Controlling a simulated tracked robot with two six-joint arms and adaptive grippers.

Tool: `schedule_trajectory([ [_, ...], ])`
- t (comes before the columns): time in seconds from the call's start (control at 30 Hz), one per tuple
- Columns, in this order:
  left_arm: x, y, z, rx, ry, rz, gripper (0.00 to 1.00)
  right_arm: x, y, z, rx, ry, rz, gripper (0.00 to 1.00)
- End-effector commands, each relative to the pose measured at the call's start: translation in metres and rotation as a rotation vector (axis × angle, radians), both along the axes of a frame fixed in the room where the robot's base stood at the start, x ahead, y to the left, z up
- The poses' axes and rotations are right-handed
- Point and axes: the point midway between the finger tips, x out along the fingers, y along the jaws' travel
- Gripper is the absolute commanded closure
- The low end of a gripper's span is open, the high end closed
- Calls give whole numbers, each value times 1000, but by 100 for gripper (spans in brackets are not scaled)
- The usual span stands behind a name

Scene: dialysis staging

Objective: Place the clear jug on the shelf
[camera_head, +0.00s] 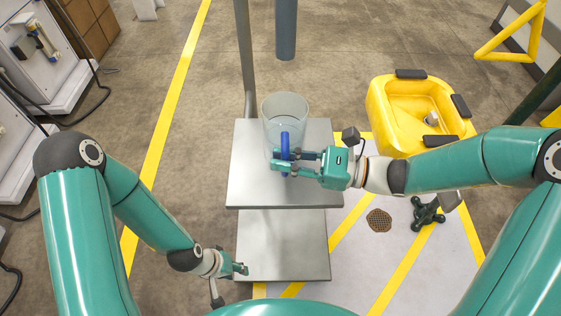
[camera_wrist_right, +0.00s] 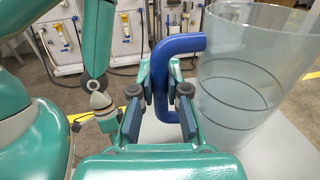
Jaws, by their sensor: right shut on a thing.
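The clear jug (camera_head: 286,106) is a see-through cylinder with a blue handle (camera_head: 285,147), upright over the upper steel shelf (camera_head: 250,185). I cannot tell whether its base touches the shelf. My right gripper (camera_head: 296,161) comes from the right and is shut on the blue handle. In the right wrist view the handle (camera_wrist_right: 180,44) passes between the fingers, and the jug (camera_wrist_right: 245,85) is on the right. My left gripper (camera_head: 240,268) is low, near the left edge of the lower steel shelf (camera_head: 290,250), away from the jug; its finger opening is too small to judge.
A grey post (camera_head: 245,60) rises behind the shelf, and a dark cylinder (camera_head: 286,30) stands behind the jug. A yellow tub (camera_head: 385,120) is at the right, with a dark green star-shaped knob (camera_head: 427,213) on the floor below it. White machines (camera_head: 45,60) stand far left.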

Motion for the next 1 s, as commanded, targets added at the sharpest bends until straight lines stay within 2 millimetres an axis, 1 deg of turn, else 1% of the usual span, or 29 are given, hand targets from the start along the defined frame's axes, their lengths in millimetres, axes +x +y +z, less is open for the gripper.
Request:
schedule_trajectory([
  [0.03,0,0,-1,0,0,0,60,0,0,-7,2,3,0,100],
  [0.1,0,0,-1,0,0,0,60,0,0,-11,1,0,0,100],
  [0.43,0,0,-3,0,0,0,60,0,0,-14,1,-2,1,100],
  [0.47,0,0,-3,0,0,0,60,0,0,-14,0,-1,1,84],
  [0.6,0,0,-2,0,0,0,60,0,0,-13,0,-1,1,61],
  [0.87,0,0,-2,0,0,0,60,0,0,-13,0,-1,1,61],
  [0.97,0,0,0,0,0,0,60,0,0,-10,0,-1,0,61],
  [1.0,0,0,-1,0,0,0,60,0,-2,-11,0,-1,-1,61],
])
